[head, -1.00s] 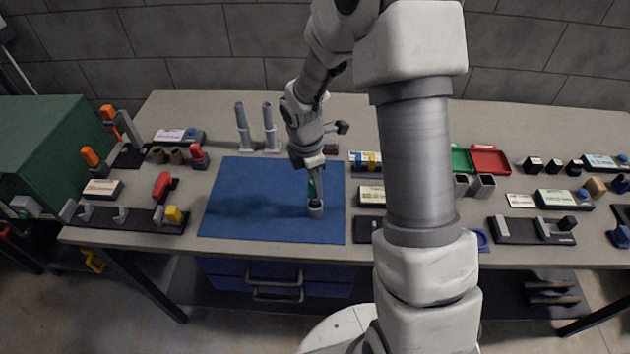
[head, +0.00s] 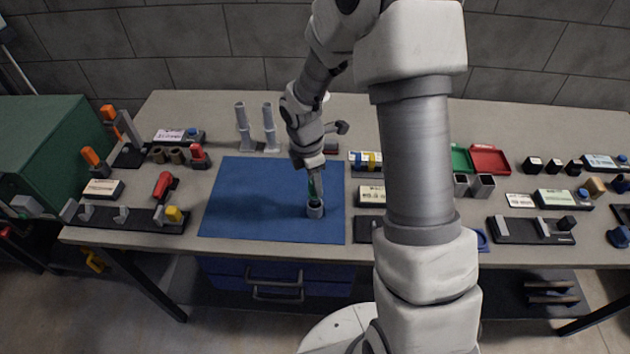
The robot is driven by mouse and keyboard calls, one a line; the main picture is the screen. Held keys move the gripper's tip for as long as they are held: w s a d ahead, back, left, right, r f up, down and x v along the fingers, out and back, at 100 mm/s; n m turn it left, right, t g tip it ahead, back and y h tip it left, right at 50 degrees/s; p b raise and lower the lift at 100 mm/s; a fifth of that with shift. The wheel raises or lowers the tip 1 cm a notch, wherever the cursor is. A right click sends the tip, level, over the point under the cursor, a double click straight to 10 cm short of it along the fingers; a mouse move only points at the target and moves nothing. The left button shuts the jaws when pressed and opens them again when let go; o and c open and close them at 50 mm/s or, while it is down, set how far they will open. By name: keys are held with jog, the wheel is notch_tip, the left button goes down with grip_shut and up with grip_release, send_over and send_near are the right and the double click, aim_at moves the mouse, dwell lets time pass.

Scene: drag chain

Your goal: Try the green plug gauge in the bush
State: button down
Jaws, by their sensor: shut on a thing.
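The bush (head: 315,211) is a small grey ring-shaped cylinder standing on the blue mat (head: 250,200), near the mat's front right part. The green plug gauge (head: 312,186) is upright directly above the bush. Its lower end meets the bush's top opening; I cannot tell how deep it sits. My gripper (head: 311,173) points down and is shut on the upper part of the gauge, which its fingers partly hide.
Two grey upright tubes (head: 243,125) stand behind the mat. A black rack (head: 120,216) with a yellow block is at the left. Green and red trays (head: 490,159) lie to the right, partly behind my arm. The mat's left side is clear.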

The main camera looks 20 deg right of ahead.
jog(key=shift+f+b, duration=1.55)
jog(key=shift+f, duration=0.55)
jog(key=shift+r, duration=0.15)
dwell(1.1)
jog(key=shift+r+p, duration=3.5)
jog(key=shift+r, duration=0.55)
